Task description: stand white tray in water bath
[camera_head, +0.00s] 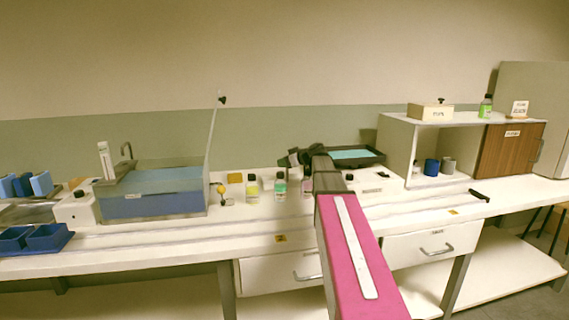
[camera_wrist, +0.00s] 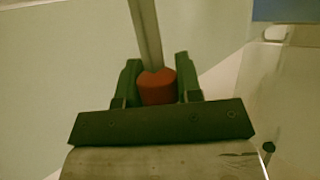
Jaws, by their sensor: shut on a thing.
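The water bath (camera_head: 152,203) is a clear-sided tank with blue water on the left of the bench in the head view. Its clear lid (camera_head: 212,130) stands raised at its right side, with a dark knob at the top. My gripper (camera_head: 296,157) is above the bench, right of the bath, apart from it. In the wrist view, my gripper (camera_wrist: 156,80) is shut on a red cylindrical piece (camera_wrist: 156,92), with a grey bar (camera_wrist: 146,35) extending beyond it. I cannot tell whether this belongs to the white tray, and I cannot clearly make out a white tray.
Yellow (camera_head: 252,189) and green (camera_head: 280,187) bottles stand between the bath and my arm. A dark tray with a cyan surface (camera_head: 350,154) lies behind my arm. A white shelf (camera_head: 397,145) stands right. Blue bins (camera_head: 47,237) stand front left.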

